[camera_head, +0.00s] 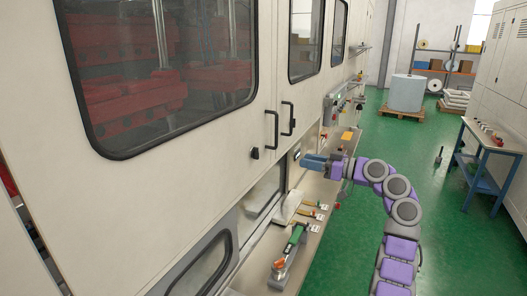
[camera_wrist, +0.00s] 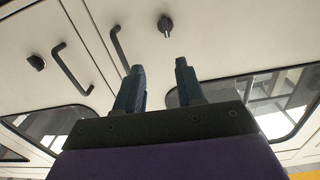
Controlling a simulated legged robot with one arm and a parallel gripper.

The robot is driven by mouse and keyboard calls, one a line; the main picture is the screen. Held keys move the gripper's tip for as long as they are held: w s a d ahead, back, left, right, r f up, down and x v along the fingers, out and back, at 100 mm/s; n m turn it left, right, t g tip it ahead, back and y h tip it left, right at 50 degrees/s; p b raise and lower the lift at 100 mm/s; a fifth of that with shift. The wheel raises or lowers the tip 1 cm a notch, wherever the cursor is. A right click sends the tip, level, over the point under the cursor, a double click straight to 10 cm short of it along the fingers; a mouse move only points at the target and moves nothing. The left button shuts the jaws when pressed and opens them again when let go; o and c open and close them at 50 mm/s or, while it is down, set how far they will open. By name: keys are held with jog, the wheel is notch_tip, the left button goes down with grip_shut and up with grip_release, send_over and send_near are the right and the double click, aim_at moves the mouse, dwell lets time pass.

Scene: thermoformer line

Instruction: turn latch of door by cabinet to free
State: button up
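The cream machine doors carry two dark latches. One latch (camera_head: 254,153) is on the left door beside its bar handle; it also shows in the wrist view (camera_wrist: 36,62). The other latch (camera_wrist: 166,24), a round dark knob with a short lever pointing down in the picture, is beyond my fingertips in the wrist view. In the head view it is small, just above my fingers, and its angle is unclear. My gripper (camera_head: 305,161) points at the doors, its blue fingers apart and empty in the wrist view (camera_wrist: 157,66). It appears apart from both latches.
Bar handles (camera_head: 276,128) and (camera_head: 291,118) stick out from the doors. A ledge below holds a green-handled tool (camera_head: 294,238) and clamps. A control box (camera_head: 333,108) is farther along. The green floor (camera_head: 330,262) is open; a blue table (camera_head: 483,150) stands at right.

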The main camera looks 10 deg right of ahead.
jog(key=s, duration=0.1)
jog(key=b, duration=0.2)
send_near(256, 153)
jog(key=x, duration=0.8)
jog(key=shift+w+d+n, duration=0.25)
jog(key=shift+n, duration=0.15)
jog(key=shift+f, duration=0.1)
grip_shut()
